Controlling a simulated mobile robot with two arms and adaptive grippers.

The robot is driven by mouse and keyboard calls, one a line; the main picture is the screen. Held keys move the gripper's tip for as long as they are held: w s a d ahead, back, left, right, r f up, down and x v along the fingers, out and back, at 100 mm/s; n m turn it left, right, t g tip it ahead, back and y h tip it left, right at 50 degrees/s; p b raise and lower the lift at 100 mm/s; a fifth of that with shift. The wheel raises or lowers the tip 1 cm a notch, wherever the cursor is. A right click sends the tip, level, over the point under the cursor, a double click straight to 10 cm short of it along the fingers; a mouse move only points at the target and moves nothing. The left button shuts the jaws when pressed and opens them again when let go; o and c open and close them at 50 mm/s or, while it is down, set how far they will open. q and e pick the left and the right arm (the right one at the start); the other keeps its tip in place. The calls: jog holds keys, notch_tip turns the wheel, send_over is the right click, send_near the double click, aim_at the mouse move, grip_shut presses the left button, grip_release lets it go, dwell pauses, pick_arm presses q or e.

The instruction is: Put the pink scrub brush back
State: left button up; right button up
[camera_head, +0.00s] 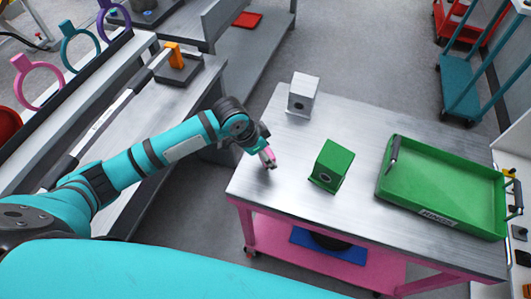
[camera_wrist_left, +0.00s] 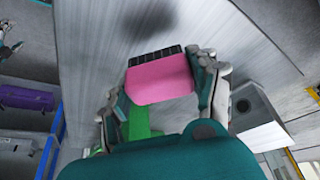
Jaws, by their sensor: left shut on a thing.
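The pink scrub brush (camera_wrist_left: 160,88) has a pink body and a row of dark bristles along one edge. My left gripper (camera_wrist_left: 165,82) is shut on it, with one finger on each side. In the head view my left gripper (camera_head: 268,160) is over the left part of the steel-topped pink table (camera_head: 300,135), and a little of the pink brush (camera_head: 267,154) shows between its fingers. The brush appears to be above the tabletop; I cannot tell how far. My right gripper is not in view.
On the table stand a green box (camera_head: 331,165) with a round hole, a grey box (camera_head: 303,93) and a green tray (camera_head: 440,188). A steel bench (camera_head: 150,130) with an orange tool (camera_head: 174,55) is at left.

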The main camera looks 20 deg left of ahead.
pick_arm(q)
jog(key=shift+w+a+f, duration=0.1)
jog(key=shift+w+a, duration=0.1)
jog(key=shift+w, duration=0.55)
notch_tip(320, 180, down, 3)
jog(key=shift+r+p, duration=0.1)
jog(key=shift+p, duration=0.6)
jog(key=shift+f, duration=0.3)
jog(key=shift+f, duration=0.2)
jog(key=o, duration=1)
jog(key=shift+o, duration=0.2)
jog(key=shift+r, duration=0.15)
